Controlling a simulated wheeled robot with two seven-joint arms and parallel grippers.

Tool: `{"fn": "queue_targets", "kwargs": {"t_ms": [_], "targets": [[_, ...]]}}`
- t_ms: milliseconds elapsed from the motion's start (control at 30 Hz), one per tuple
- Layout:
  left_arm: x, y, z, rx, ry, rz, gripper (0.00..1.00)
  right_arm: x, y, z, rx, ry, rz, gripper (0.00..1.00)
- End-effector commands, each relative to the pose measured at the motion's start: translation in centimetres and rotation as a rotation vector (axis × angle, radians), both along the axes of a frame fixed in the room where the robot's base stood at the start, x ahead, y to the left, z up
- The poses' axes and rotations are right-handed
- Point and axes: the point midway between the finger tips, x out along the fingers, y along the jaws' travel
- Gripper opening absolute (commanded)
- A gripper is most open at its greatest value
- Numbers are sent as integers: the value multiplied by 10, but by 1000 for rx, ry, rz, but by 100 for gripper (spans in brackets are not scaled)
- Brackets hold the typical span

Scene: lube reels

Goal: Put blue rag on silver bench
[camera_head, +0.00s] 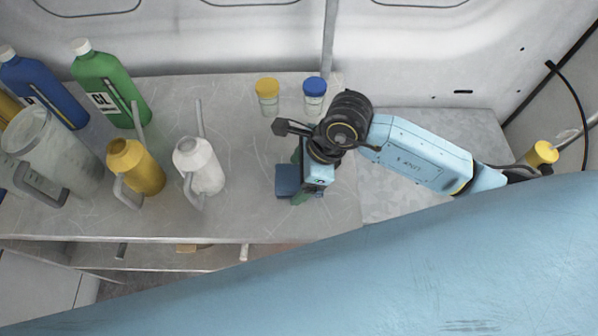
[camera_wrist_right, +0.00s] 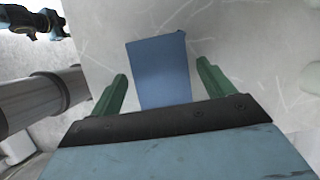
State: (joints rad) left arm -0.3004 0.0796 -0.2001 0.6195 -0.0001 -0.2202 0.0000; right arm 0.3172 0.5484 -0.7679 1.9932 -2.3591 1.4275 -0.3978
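The blue rag (camera_head: 288,181) lies flat and folded on the silver bench (camera_head: 238,215), near the bench's right part. It also shows in the right wrist view (camera_wrist_right: 159,68) as a blue rectangle. My right gripper (camera_head: 298,180) is over the rag's right side in the head view. In the right wrist view its two green fingers (camera_wrist_right: 160,82) stand apart on either side of the rag, with gaps between them and its edges. Whether the fingertips touch the bench cannot be told. My left gripper is not visible in the head view.
White (camera_head: 199,166) and yellow (camera_head: 135,166) jugs stand left of the rag. Blue (camera_head: 45,88) and green (camera_head: 108,88) bottles and a clear jug (camera_head: 52,152) stand further left. Yellow-lidded (camera_head: 267,97) and blue-lidded (camera_head: 314,96) jars stand behind. Bare bench surrounds the rag.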

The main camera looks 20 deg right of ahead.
Motion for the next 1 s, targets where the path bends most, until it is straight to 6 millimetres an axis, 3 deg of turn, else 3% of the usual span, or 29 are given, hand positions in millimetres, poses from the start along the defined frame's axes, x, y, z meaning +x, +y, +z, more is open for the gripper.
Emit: {"fn": "queue_targets", "kwargs": {"t_ms": [367,800,1000], "targets": [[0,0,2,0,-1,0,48,0,-4,11,0,-3,0,81],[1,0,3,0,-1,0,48,-10,-37,93,-1,-4,-1,81],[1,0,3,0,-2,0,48,-12,-44,111,-1,-2,-1,81]]}}
